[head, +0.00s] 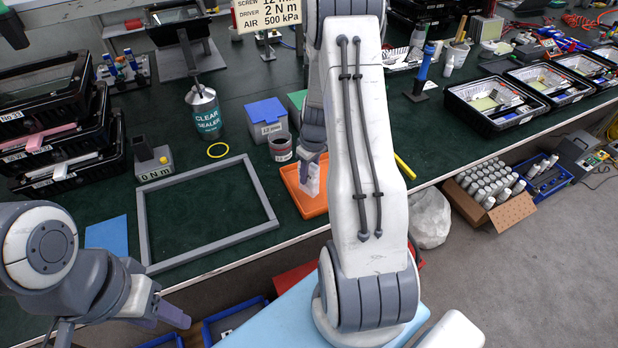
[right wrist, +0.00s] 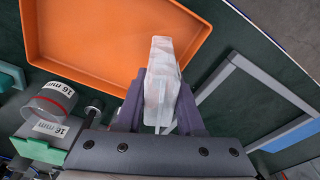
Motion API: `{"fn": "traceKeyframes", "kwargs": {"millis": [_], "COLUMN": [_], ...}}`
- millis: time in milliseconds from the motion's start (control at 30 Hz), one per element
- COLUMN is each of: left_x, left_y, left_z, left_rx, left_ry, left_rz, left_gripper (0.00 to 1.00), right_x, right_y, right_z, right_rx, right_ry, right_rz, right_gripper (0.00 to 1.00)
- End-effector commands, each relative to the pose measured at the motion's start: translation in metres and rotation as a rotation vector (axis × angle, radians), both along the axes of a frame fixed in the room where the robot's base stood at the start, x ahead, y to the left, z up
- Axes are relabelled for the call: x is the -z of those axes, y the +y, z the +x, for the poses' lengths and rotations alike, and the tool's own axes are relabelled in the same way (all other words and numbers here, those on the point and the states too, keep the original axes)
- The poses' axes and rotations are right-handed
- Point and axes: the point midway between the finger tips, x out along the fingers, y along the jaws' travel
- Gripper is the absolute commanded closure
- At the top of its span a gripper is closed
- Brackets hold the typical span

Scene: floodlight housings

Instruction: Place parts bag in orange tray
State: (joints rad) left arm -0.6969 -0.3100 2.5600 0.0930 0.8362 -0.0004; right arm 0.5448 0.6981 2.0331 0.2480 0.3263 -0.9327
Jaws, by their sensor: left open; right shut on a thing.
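The orange tray (head: 291,181) lies on the green bench, partly hidden behind my right arm in the head view. It fills the upper left of the right wrist view (right wrist: 90,62). The parts bag is a whitish, translucent packet (right wrist: 160,82). My right gripper (right wrist: 160,98) is shut on the bag, with a finger on each side of it. In the head view the right gripper (head: 314,160) and the bag (head: 311,180) are over the tray; the height above its floor is hard to tell. My left gripper (head: 176,316) is open and empty at the lower left, before the bench edge.
A grey frame (head: 146,228) lies on the bench left of the tray.

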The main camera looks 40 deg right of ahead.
Motion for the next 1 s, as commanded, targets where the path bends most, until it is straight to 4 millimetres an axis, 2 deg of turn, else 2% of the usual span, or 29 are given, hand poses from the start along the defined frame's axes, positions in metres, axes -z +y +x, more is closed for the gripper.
{"fn": "traceKeyframes", "kwargs": {"millis": [100,200,567,600,667,1000], "left_x": [-0.003,-0.003,0.002,0.001,0.000,-0.002], "left_y": [0.000,0.000,0.000,0.000,0.000,0.000], "left_z": [0.000,0.000,0.000,0.000,0.000,0.000], "left_rx": [0.000,0.000,0.000,0.000,0.000,0.000], "left_ry": [0.000,0.000,0.000,0.000,0.000,0.000], "left_rz": [0.000,0.000,0.000,0.000,0.000,0.000], "left_gripper": [0.50,0.50,0.50,0.50,0.50,0.50], "right_x": [0.019,0.026,0.031,0.030,0.030,0.028], "right_y": [0.000,0.000,0.000,0.000,0.000,0.000], "right_z": [-0.001,-0.001,-0.001,-0.001,-0.001,-0.001], "right_rx": [0.002,0.002,0.001,0.001,0.001,0.001], "right_ry": [0.004,0.002,0.001,0.001,0.001,0.001], "right_rz": [0.003,0.001,0.000,0.000,0.000,0.000], "right_gripper": [1.00,1.00,1.00,0.55,0.33,0.33]}}
